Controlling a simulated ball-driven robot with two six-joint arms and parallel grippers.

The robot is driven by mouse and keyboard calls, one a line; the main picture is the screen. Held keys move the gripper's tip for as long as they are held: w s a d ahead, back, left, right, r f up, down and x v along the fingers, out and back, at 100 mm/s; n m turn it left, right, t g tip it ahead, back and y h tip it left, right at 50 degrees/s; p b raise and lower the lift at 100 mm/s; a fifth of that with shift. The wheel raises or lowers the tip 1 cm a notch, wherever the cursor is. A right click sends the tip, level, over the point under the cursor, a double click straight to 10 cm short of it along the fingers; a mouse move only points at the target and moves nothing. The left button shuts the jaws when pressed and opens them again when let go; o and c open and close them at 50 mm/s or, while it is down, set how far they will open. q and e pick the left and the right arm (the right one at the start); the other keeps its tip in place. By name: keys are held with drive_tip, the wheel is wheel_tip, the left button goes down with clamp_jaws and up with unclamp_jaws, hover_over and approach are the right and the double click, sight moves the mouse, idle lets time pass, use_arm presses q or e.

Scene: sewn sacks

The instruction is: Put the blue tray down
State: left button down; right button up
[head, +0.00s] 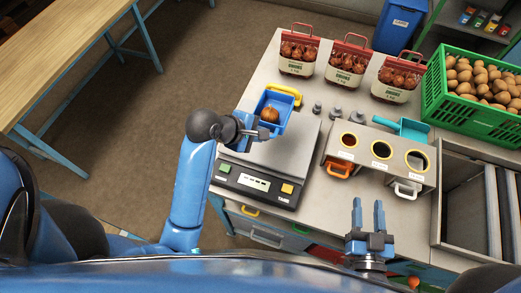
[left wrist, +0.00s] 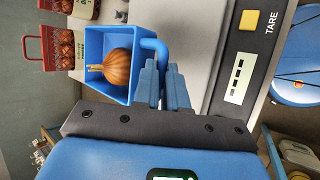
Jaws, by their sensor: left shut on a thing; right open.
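The blue tray (head: 279,98) is at the back left of the bench, by the rear of the scale (head: 268,160). One brown onion (head: 270,114) lies in it. My left gripper (head: 252,131) is shut on the tray's handle. In the left wrist view the tray (left wrist: 108,42) shows with its curved handle (left wrist: 154,46) between the fingers (left wrist: 162,84). Whether its underside touches anything is hidden. My right gripper (head: 368,216) is open and empty at the bench's front edge, its fingers pointing away from me.
Several red-handled onion sacks (head: 346,62) stand along the back. A holder with round openings (head: 380,157) stands right of the scale, near a teal scoop (head: 405,127) and small weights (head: 337,112). A yellow handle (head: 285,91) is behind the tray.

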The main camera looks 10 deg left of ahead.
use_arm(q)
wheel_tip(320, 180, down, 11)
drive_tip(key=shift+p, duration=0.45)
drive_tip(key=c, duration=1.5)
unclamp_jaws()
drive_tip(key=shift+o, duration=0.2)
drive_tip(key=b+v, duration=0.1)
drive_tip(key=v, duration=1.1)
drive_tip(key=s+a+f+m+t+y, duration=0.2)
drive_tip(key=a+f+m+t+y, duration=0.2)
drive_tip(key=a+m+t, duration=0.15)
drive_tip(key=s+a+r+m+t+y, duration=0.2)
drive_tip(key=s+a+r+m+t, duration=0.1)
drive_tip(key=s+r+m+t, duration=0.3)
drive_tip(key=s+m, duration=0.2)
drive_tip(key=s, duration=0.2)
drive_tip(key=shift+a, duration=0.35)
